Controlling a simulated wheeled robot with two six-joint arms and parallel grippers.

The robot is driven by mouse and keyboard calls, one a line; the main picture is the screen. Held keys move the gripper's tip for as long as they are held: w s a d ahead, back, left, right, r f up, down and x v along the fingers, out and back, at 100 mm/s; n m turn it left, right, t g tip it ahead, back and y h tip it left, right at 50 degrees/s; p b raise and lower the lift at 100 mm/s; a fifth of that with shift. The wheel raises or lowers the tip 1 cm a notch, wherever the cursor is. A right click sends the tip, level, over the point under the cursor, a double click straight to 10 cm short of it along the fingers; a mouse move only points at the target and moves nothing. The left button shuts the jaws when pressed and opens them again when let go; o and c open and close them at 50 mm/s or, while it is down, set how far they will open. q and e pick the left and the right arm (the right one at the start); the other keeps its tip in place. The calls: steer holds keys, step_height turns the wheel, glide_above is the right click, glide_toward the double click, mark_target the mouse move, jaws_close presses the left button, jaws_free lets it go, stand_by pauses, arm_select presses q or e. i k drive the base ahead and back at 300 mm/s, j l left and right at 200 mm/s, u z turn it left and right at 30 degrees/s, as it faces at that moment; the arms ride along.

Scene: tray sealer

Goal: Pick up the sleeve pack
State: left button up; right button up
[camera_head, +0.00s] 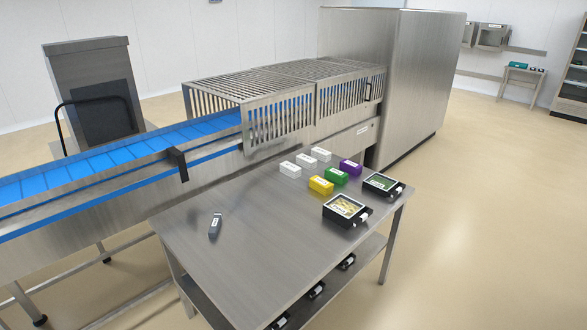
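Several small labelled boxes stand together on the steel table (235,260): a yellow box (321,185), a green box (336,175), a purple box (350,167) and three white boxes, the nearest white box (290,169) at the left. The labels are too small to read, so I cannot tell which one is the sleeve pack. A black tray with yellow contents (345,207) and a black tray with green contents (381,184) sit to their right. Neither of my grippers is in view.
A small dark grey device (215,226) lies at the table's left. Black items (316,290) are on the lower shelf. A blue conveyor (120,162) with a barred guard (277,124) runs behind the table. The front middle of the tabletop is clear, with open floor at right.

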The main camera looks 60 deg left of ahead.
mark_target(321, 185)
steer(key=i+j+u, duration=0.2)
steer(key=u, duration=0.25)
steer(key=i+u, duration=0.6)
steer(key=u, duration=0.25)
steer(key=i+u, duration=0.3)
steer(key=u, duration=0.15)
steer(key=i+l+u, duration=0.1)
steer(key=i+u, duration=0.15)
steer(key=i, duration=0.05)
